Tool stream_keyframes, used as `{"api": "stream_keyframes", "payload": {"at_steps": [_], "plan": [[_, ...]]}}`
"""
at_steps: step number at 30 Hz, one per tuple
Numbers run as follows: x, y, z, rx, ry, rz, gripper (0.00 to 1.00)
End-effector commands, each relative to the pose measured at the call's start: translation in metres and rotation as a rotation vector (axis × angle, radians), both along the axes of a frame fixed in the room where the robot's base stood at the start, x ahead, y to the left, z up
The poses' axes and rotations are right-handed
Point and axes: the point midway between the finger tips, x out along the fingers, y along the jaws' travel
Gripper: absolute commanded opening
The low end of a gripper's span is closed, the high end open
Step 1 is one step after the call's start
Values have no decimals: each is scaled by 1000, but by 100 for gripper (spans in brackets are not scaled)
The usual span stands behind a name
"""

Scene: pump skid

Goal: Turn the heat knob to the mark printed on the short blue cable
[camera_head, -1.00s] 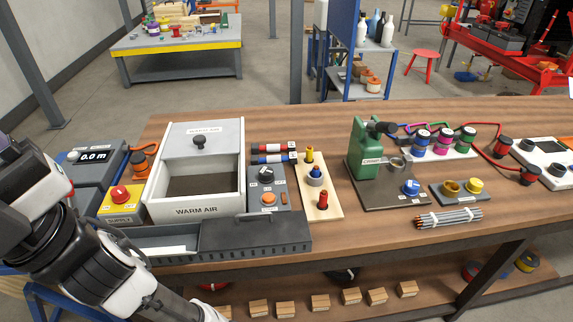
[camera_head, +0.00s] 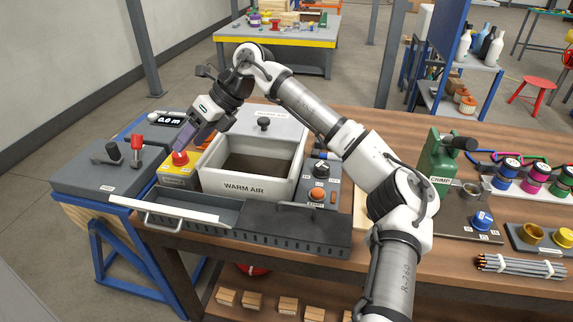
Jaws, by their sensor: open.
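The heat knob seems to be the black knob (camera_head: 320,169) on the grey control panel (camera_head: 331,184), right of the warm air box and above an orange button. Its setting is too small to read. The short blue cable is not clearly visible now; my arm crosses the area behind the panel. My gripper (camera_head: 186,139) is open, its fingers pointing down and left just above the red button (camera_head: 180,158) of the yellow supply box (camera_head: 178,177). I cannot tell whether it touches the button. It is well left of the knob.
The warm air box (camera_head: 249,187) stands between my gripper and the knob. A dark grey tray (camera_head: 290,232) lies along the bench's front edge.

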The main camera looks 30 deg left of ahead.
Motion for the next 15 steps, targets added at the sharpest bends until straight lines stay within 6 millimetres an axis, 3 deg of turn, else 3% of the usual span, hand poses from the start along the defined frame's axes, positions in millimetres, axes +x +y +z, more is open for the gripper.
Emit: {"api": "stream_keyframes", "payload": {"at_steps": [1,3,6,10,12,15], "plan": [[50,-30,-10,-114,-98,-85,59],[106,-75,-15,-272,-203,-186,59],[160,-137,-10,-459,-299,-311,59],[196,-194,3,-614,-356,-418,59],[203,-210,7,-656,-368,-447,59],[207,-218,5,-679,-373,-461,59]]}}
